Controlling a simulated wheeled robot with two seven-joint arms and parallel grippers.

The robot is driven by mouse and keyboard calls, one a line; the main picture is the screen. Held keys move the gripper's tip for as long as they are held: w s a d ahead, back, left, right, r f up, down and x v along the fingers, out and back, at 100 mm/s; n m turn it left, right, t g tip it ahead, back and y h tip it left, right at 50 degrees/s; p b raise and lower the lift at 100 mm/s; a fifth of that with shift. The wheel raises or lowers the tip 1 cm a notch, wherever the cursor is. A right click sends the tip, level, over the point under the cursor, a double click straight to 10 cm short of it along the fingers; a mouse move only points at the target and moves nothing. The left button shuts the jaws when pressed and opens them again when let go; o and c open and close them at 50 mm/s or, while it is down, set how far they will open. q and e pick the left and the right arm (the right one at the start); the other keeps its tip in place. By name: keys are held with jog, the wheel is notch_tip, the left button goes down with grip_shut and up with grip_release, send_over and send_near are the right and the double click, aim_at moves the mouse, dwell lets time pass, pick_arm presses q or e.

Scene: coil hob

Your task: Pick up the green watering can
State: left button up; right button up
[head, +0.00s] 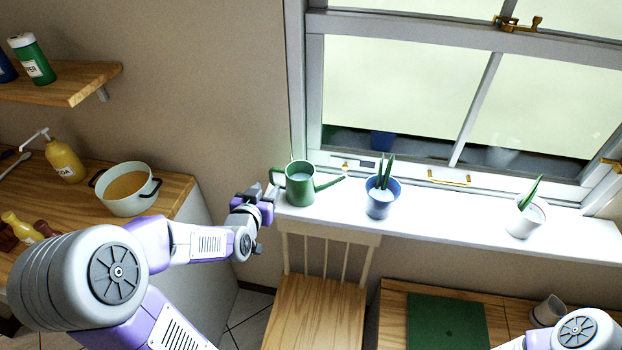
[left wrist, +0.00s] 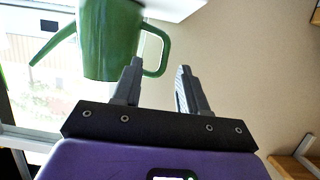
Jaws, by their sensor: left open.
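The green watering can (head: 299,190) stands upright at the left end of the white windowsill, its spout pointing right and its handle on the left side. My left gripper (head: 263,194) is just left of the can, at about sill height. In the left wrist view the can (left wrist: 108,42) fills the upper left, with its looped handle to the right. The left gripper's fingers (left wrist: 160,82) are open and empty, and the handle's lower end shows close to the left finger. I cannot tell whether they touch. My right gripper is out of view.
A blue pot (head: 381,198) with a plant stands right of the can, and a white pot (head: 525,219) farther right. A wooden chair (head: 315,312) stands below the sill. A two-handled pot (head: 128,190) is on the left counter. The sill between the plant pots is clear.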

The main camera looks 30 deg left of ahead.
aim_at(271, 175)
pick_arm(q)
jog(key=shift+w+a+r, duration=0.45)
jog(key=shift+w, duration=0.05)
jog(key=shift+x, duration=3.35)
jog(key=shift+s, duration=0.1)
grip_shut()
jog(key=shift+r, duration=0.1)
